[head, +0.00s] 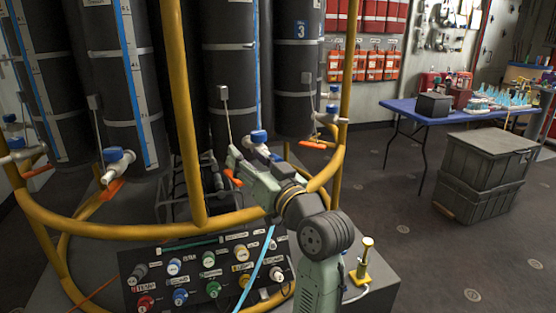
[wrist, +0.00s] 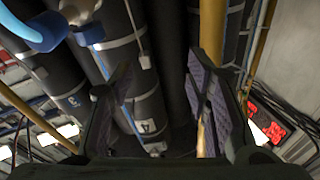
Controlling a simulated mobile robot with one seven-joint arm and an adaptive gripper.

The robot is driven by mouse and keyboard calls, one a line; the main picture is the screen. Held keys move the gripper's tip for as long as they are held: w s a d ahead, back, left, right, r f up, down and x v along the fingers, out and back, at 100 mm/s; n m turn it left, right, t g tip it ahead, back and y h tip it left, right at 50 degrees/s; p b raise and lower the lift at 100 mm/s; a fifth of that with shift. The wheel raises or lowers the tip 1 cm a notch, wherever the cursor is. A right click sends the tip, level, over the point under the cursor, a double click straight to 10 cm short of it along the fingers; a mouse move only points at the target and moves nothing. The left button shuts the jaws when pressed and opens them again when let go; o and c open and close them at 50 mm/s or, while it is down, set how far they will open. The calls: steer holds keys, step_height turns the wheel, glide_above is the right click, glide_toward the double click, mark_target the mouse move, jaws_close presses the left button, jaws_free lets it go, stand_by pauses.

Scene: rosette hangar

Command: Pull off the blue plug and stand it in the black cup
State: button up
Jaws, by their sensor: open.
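Several coloured plugs sit on a dark connector panel (head: 134,264) low in the head view. Two look blue: one in the upper row (head: 174,267) and one in the lower row (head: 180,297). I cannot tell for sure which is the task's blue plug. I cannot make out the black cup in either view. My gripper (head: 236,165) is raised above the panel, in front of the dark cylinders. In the wrist view my gripper (wrist: 155,90) has its fingers wide apart with nothing between them. No plug shows there.
A yellow tubular rail (head: 130,231) curves around the dark cylinders (head: 230,70). Blue-capped valves (head: 258,137) with orange levers stand close to my gripper. A blue folding table (head: 400,107) and stacked grey crates (head: 484,172) stand to the right. Floor between is open.

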steer(key=m+g+h, duration=0.1)
steer(key=m+h, duration=0.1)
glide_toward(275, 161)
steer(key=w, duration=0.2)
steer(key=shift+s+d+f, duration=0.2)
steer(key=shift+s+f, duration=0.05)
steer(key=shift+f, duration=0.2)
steer(key=shift+x, duration=4.55)
steer(key=shift+c, duration=0.3)
jaws_close()
steer(key=v, duration=0.6)
